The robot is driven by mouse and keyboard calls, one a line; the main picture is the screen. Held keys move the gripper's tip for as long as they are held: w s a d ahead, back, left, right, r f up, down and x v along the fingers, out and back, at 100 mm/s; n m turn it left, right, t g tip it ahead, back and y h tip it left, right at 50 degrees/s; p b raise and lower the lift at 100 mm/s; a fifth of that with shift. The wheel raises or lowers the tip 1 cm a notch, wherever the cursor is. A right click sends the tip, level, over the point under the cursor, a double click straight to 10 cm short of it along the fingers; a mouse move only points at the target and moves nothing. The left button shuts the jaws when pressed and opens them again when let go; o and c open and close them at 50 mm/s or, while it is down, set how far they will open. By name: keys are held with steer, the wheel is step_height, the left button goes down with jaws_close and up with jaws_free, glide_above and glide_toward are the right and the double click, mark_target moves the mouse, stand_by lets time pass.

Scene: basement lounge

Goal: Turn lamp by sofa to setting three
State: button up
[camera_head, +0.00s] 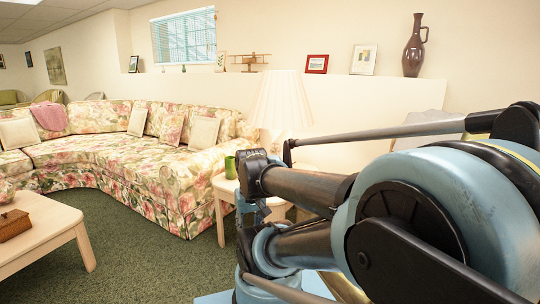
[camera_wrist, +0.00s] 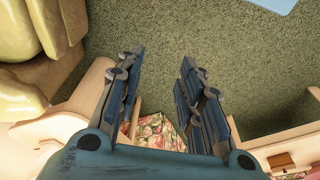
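The lamp with a white pleated shade (camera_head: 282,100) stands by the right end of the floral sofa (camera_head: 185,195). Its lower part and any switch are hidden behind my arm in the head view. A pale wooden side table (camera_head: 221,187) shows beside the sofa.
A green cup (camera_head: 230,167) stands on the side table. A coffee table (camera_head: 50,222) with a brown box (camera_head: 13,224) is at the left. A ledge behind holds frames, a model plane and a brown jug (camera_head: 413,50). Carpet (camera_head: 150,255) between the tables is clear.

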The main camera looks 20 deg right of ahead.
steer(key=shift+o, duration=0.8)
steer(key=shift+s+r, duration=0.25)
steer(key=w+d+r+n+h, duration=0.1)
steer(key=w+d+r+h, duration=0.2)
steer(key=w, duration=0.4)
steer(key=w+d+r+n+t, duration=0.1)
steer(key=w+d+r, duration=0.25)
steer(key=w, duration=0.25)
steer(key=w+d+r+n+h, duration=0.1)
steer(key=w+d+r+h, duration=0.2)
steer(key=w, duration=0.4)
steer(key=w+d+r+n+t+h, duration=0.15)
steer(key=w+d, duration=0.25)
steer(key=w, duration=0.7)
steer(key=w+d+r+n+t+h, duration=0.1)
steer(key=w+d+r+n, duration=0.15)
steer(key=w, duration=0.85)
steer(key=w+d+f+n+t+h, duration=0.1)
steer(key=w+d+f+n+h, duration=0.15)
steer(key=w, duration=0.75)
steer(key=w+d+f+n+t+h, duration=0.1)
steer(key=w+d+f, duration=0.25)
steer(key=w, duration=0.55)
steer(key=w+f+n+t+h, duration=0.25)
steer(key=w+f+n, duration=0.25)
steer(key=w+f, duration=0.75)
steer(key=x, duration=1.7)
steer(key=shift+s+d+r, duration=0.15)
steer(key=shift+s+d, duration=0.1)
steer(key=shift+h, duration=0.25)
